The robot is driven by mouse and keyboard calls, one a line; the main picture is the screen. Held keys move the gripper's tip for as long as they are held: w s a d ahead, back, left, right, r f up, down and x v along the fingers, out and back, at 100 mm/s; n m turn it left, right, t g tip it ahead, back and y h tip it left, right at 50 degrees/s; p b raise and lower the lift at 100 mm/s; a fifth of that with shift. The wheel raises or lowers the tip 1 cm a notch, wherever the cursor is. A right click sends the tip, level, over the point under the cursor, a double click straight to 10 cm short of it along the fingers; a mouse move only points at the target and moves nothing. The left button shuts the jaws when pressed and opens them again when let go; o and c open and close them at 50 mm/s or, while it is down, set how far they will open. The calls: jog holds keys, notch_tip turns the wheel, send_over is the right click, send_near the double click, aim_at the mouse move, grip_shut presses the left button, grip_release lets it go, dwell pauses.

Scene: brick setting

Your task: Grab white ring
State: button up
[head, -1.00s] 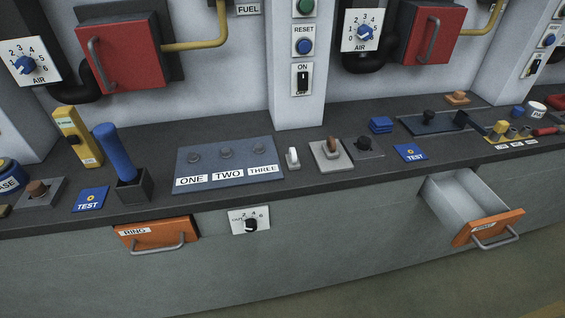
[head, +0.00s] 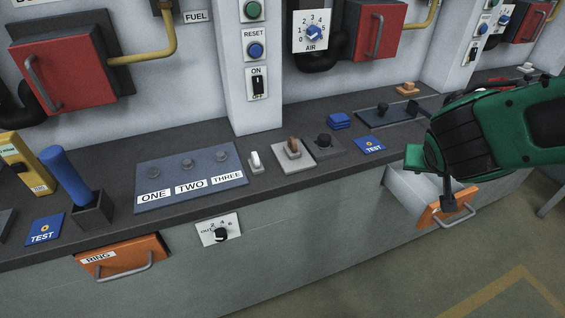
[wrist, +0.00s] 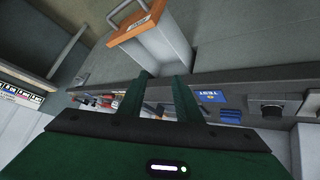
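No white ring can be made out for certain. A small white upright piece (head: 255,162) stands on the counter right of the ONE-TWO-THREE board; I cannot tell whether it is a ring. A drawer with an orange front labelled RING (head: 122,257) is shut at lower left. Another orange-fronted drawer (head: 432,214) is pulled out at right; its grey inside shows no object in the wrist view (wrist: 160,45). My gripper (wrist: 164,76) is open and empty, its two green fingers apart. In the head view its tip overlaps the open drawer's front.
The dark counter (head: 300,190) carries the ONE-TWO-THREE board (head: 190,178), a blue-handled lever (head: 66,178), switches and a blue TEST pad (head: 369,145). The open drawer juts from the cabinet. Floor (head: 400,290) in front is clear. My arm hides the counter's right part.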

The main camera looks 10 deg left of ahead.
jog(key=w+a+n+t+y, duration=0.2)
jog(key=a+n+t+y, duration=0.1)
jog(key=a, duration=1.1)
jog(key=n+y, duration=0.5)
jog(key=y, duration=0.2)
send_near(255, 154)
jog(key=shift+w+a+f+t+y, duration=0.3)
jog(key=shift+w+f, duration=0.5)
jog(key=shift+x, duration=3.05)
jog(key=shift+a+r, duration=0.1)
grip_shut()
